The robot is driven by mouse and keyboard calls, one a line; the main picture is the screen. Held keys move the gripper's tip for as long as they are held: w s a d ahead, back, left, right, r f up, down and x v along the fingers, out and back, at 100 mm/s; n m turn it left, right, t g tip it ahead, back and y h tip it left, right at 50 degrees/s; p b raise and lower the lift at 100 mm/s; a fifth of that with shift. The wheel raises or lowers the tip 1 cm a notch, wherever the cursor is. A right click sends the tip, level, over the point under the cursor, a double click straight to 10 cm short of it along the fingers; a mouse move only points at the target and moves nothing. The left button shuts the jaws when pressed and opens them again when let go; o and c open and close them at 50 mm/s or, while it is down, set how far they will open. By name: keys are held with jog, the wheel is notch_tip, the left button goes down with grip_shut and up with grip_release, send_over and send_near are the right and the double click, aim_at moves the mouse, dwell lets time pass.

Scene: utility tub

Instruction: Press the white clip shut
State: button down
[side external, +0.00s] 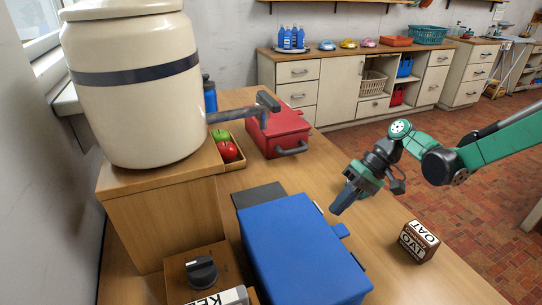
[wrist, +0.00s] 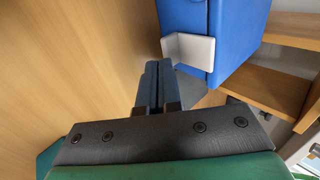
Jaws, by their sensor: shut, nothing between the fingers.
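The blue tub (side external: 300,250) stands on the wooden worktop with its blue lid on top. In the wrist view, the tub (wrist: 235,30) is at upper right. The white clip (wrist: 190,48) is on its side near a corner, and one flap angles out from the wall. In the side view, only a thin pale sliver by the tub's far right corner might be the clip. My gripper (side external: 334,210) is shut and empty, pointing down beside that corner. In the wrist view, its fingertips (wrist: 158,65) are just left of the clip, with no clear contact.
A brown OAT box (side external: 418,242) stands on the worktop to the right. A large cream crock (side external: 135,90) stands at left. The worktop between tub and box is clear.

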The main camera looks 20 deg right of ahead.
jog(key=d, duration=0.4)
jog(key=shift+d, duration=0.2)
jog(key=d+r, duration=0.4)
jog(key=d, duration=0.4)
jog(key=shift+d, duration=0.35)
jog(key=shift+s, duration=0.1)
jog(key=s+a+r+t+h, duration=0.5)
jog(key=s+a+t+h, duration=0.1)
jog(key=s+a+h, duration=0.1)
jog(key=shift+s+a+r+t+h, duration=0.3)
jog(key=shift+s+r+t+h, duration=0.15)
jog(key=shift+s, duration=0.4)
jog(key=shift+f, duration=0.1)
